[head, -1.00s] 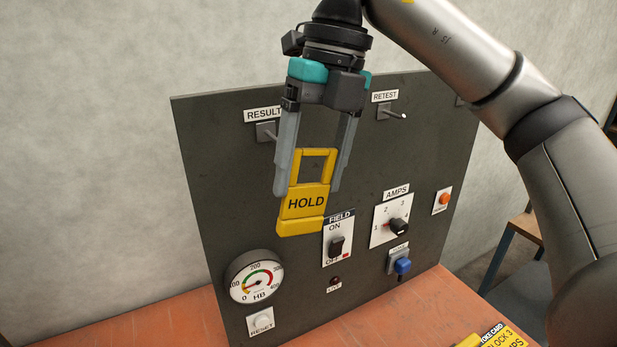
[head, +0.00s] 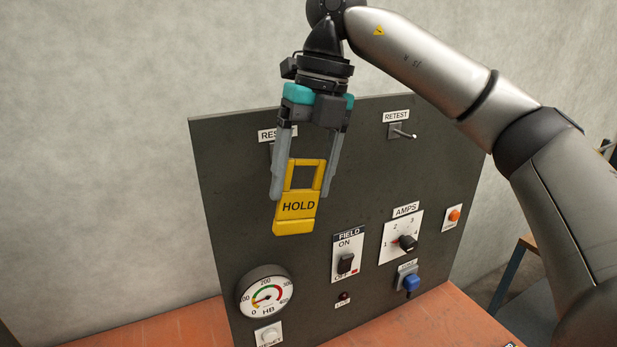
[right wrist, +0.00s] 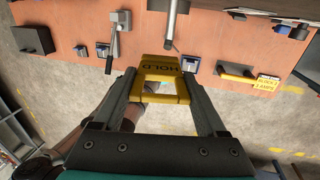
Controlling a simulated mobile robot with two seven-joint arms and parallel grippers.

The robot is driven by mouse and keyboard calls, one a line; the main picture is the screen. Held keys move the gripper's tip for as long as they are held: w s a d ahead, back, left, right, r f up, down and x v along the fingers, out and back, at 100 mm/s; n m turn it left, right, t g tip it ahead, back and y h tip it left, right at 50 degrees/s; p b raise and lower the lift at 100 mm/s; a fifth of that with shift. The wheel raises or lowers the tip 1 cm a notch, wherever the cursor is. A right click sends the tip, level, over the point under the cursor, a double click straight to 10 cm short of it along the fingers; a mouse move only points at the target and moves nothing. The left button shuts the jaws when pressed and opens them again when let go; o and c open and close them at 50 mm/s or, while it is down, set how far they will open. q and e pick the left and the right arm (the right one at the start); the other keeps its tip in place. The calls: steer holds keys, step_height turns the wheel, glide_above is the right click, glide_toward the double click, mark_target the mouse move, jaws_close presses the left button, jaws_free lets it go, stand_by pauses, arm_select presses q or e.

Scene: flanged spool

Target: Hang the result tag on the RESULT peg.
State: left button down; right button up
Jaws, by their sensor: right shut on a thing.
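My right gripper (head: 302,190) is shut on the yellow HOLD tag (head: 296,208), with one finger at each side of its open frame. The tag hangs upright in front of the dark panel, its lettering facing the head camera. In the right wrist view the tag (right wrist: 161,69) sits between the fingertips. The RESULT label (head: 268,135) is at the panel's upper left, partly covered by the gripper's left finger. The peg below it is almost wholly hidden behind that finger. I cannot tell the gap between tag and peg. My left gripper is not in view.
The RETEST peg (head: 404,134) sticks out bare at the upper right of the panel (head: 230,200). The orange bench (head: 195,330) is clear at left.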

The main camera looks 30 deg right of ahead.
steer(key=w+f+p, duration=0.1)
steer(key=w+p, duration=0.2)
steer(key=w, duration=0.4)
steer(key=shift+d+p, duration=0.2)
steer(key=shift+p, duration=0.15)
stand_by(0.4)
stand_by(0.5)
steer(key=o, duration=1.3)
steer(key=shift+c, duration=0.2)
steer(key=p+v, duration=0.3)
steer(key=v, duration=1.2)
steer(key=shift+r, duration=0.15)
